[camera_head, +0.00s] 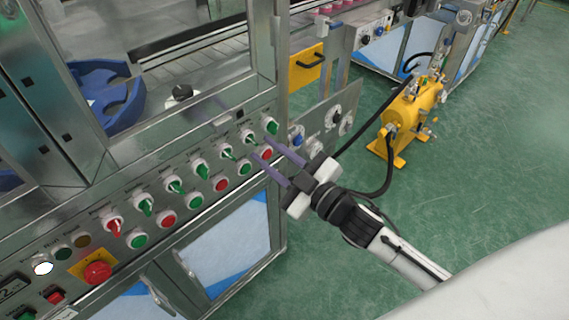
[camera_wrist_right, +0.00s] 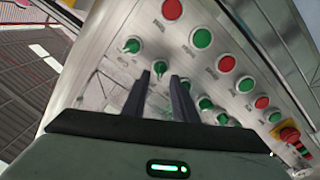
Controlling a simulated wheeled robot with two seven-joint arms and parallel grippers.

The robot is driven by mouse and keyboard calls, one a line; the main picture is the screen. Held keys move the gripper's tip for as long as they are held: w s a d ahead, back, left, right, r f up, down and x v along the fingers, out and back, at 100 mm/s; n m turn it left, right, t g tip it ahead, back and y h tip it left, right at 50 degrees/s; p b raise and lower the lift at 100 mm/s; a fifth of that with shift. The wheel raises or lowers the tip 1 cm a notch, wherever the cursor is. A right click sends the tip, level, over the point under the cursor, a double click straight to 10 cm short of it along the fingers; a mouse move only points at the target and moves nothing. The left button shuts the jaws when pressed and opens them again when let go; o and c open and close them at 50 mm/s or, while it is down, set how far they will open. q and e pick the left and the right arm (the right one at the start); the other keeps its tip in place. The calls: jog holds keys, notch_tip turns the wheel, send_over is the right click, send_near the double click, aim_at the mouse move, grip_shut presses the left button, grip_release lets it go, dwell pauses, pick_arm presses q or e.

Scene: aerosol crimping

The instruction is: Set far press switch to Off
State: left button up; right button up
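The machine's control panel (camera_head: 215,150) carries a row of rotary switches, most with green knobs. The labels are too small to read, so I cannot tell by name which is the far press switch. The green switch at the far end (camera_head: 270,125) is beside another green switch (camera_head: 249,137). My right gripper (camera_head: 261,147) is in front of this end of the panel, fingers parted and nothing between them. In the right wrist view, the second green switch (camera_wrist_right: 160,68) shows just beyond the fingertips (camera_wrist_right: 161,78). Contact cannot be told. My left gripper is out of view.
Below the switches runs a row of red and green push buttons (camera_head: 221,185), close to the fingers. A red switch (camera_head: 113,225) and a red emergency stop (camera_head: 97,272) are farther left. A yellow tank (camera_head: 410,108) stands on the green floor, which is mostly open at right.

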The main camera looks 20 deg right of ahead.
jog(key=v, duration=0.6)
jog(key=shift+s+d, duration=0.15)
jog(key=shift+s, duration=0.25)
jog(key=s+a+f+m+g+h, duration=0.1)
jog(key=s+f+m+g, duration=0.1)
jog(key=s+f, duration=0.3)
jog(key=s+a+f+m+g+h, duration=0.1)
jog(key=s+f+m+g, duration=0.2)
jog(key=f, duration=0.9)
jog(key=s+a+f+m+g+h, duration=0.1)
jog(key=s+f+m+g, duration=0.2)
jog(key=s+f, duration=0.5)
jog(key=shift+f+h, duration=0.35)
jog(key=shift+h, duration=0.05)
jog(key=shift+s+d, duration=0.1)
